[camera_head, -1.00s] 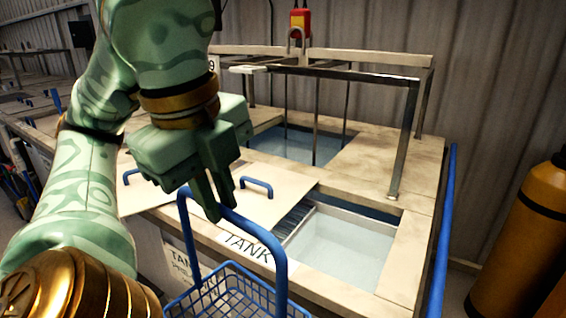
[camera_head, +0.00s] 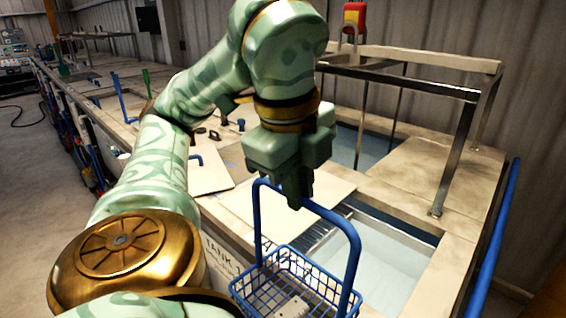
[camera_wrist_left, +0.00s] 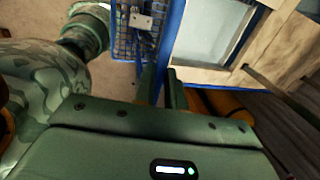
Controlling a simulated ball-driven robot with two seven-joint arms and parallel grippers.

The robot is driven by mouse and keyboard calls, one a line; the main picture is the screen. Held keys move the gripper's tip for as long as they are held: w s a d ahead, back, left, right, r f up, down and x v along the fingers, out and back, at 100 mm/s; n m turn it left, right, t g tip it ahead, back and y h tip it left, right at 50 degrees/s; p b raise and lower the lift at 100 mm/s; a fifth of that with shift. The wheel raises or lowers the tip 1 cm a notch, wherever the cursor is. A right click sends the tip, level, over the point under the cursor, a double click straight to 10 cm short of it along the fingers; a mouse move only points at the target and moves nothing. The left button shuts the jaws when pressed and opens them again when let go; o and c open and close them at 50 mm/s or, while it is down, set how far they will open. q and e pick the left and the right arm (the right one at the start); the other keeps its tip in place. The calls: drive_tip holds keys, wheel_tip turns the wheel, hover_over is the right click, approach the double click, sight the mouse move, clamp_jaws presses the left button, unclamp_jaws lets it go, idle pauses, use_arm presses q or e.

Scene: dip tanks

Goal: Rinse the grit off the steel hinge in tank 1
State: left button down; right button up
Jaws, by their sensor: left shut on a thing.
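My left gripper (camera_head: 297,190) is shut on the top bar of the blue wire basket's handle (camera_head: 352,262). The basket hangs below it, roughly upright, in front of the tank's front edge. A pale grey metal plate, apparently the steel hinge (camera_head: 292,307), lies in the basket; it also shows in the left wrist view (camera_wrist_left: 141,20). Grit on it is too small to tell. The open tank (camera_head: 385,262) of clear water is to the right of the basket. A "TANK" label (camera_head: 218,252) is on the front panel; its number is hard to read. My right gripper is not in view.
A pale lid (camera_head: 300,205) lies behind the basket handle. A metal frame (camera_head: 455,150) with a red-yellow hoist (camera_head: 353,18) spans the counter behind the open tank. A blue rail (camera_head: 495,245) runs along the right side. Another water-filled opening (camera_head: 360,148) is behind.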

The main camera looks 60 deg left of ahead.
use_arm(q)
drive_tip(key=w+a+p, duration=0.4)
drive_tip(key=w+p, duration=0.2)
drive_tip(key=w, duration=0.6)
drive_tip(key=w+a+p, duration=0.4)
drive_tip(key=w+p, duration=0.3)
drive_tip(key=w, duration=0.6)
wheel_tip(320, 180, down, 24)
drive_tip(key=b, duration=1.7)
drive_tip(key=shift+b, duration=0.3)
drive_tip(key=shift+d+r, duration=0.1)
drive_tip(key=shift+s+p, duration=0.1)
drive_tip(key=shift+p, duration=0.45)
